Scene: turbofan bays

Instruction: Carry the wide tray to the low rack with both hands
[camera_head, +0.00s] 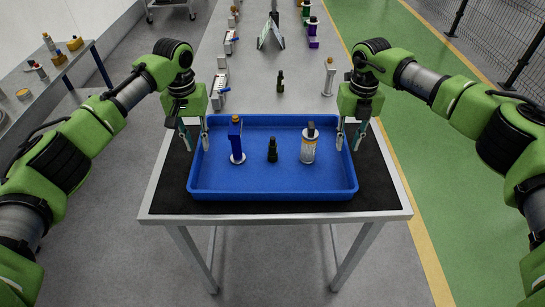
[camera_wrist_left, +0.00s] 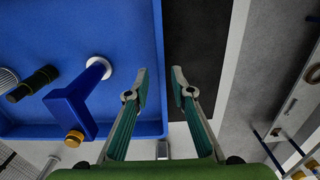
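The wide blue tray (camera_head: 272,193) lies on the dark mat of a table. In it stand a blue part with an orange cap (camera_head: 236,140), a small black part (camera_head: 272,150) and a white bottle-like part with a dark top (camera_head: 308,144). My left gripper (camera_head: 194,142) is open at the tray's left wall. In the left wrist view the open left gripper (camera_wrist_left: 162,88) has one finger over the tray's inside and one over the mat, with the wall between. My right gripper (camera_head: 349,142) is open at the right wall, its fingers apart. I cannot identify the low rack.
The table (camera_head: 160,180) has a bare mat strip around the tray. Behind it, a long grey surface (camera_head: 262,80) holds several small parts and a folded sign. A side bench (camera_head: 55,72) with parts stands at left. A green floor lane (camera_head: 400,130) and fence (camera_head: 490,40) are at right.

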